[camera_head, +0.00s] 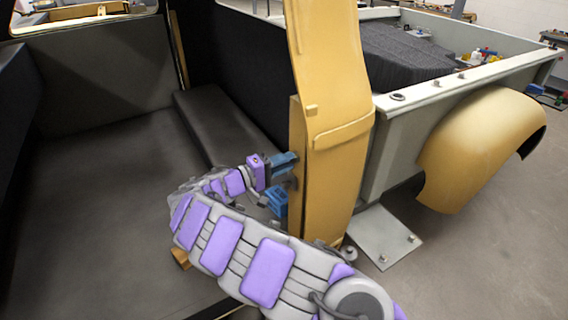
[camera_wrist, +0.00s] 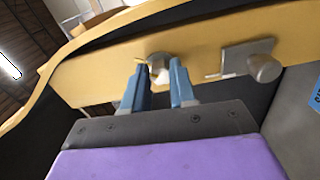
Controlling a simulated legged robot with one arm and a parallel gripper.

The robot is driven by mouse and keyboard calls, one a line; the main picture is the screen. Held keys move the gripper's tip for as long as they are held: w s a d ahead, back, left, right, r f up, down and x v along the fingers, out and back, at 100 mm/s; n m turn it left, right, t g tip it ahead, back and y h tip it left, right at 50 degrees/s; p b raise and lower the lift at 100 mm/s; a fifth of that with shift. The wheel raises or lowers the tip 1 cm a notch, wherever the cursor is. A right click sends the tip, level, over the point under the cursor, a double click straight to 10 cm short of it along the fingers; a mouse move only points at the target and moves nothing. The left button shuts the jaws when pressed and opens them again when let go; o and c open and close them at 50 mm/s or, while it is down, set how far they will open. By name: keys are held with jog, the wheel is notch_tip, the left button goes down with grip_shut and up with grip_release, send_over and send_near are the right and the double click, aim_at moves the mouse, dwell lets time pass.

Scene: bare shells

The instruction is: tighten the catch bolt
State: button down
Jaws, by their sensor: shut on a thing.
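The yellow pillar (camera_head: 330,150) stands upright in the middle of the head view. My gripper (camera_head: 291,179) reaches its left side from the dark cab interior. In the wrist view my gripper (camera_wrist: 160,74) has its two blue fingers on either side of a metal bolt head (camera_wrist: 158,58) on the yellow edge. It is shut on this bolt, which I take as the catch bolt; the fingers partly hide it. To its right a metal plate with a round knob (camera_wrist: 264,68) is fixed on the same edge. The head view hides the bolt.
A dark seat (camera_head: 215,115) and floor lie left of the pillar. A grey truck bed (camera_head: 450,95) and a yellow fender (camera_head: 480,150) are at right. A grey metal step plate (camera_head: 383,240) juts out by the pillar's foot. Open concrete floor lies at lower right.

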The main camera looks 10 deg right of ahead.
jog(key=shift+f, duration=0.3)
jog(key=c, duration=1.2)
grip_release()
jog(key=shift+o, duration=1.4)
jog(key=shift+r, duration=0.15)
jog(key=p+v, duration=0.3)
jog(key=v, duration=1.4)
jog(key=shift+a, duration=0.25)
jog(key=shift+d, duration=0.1)
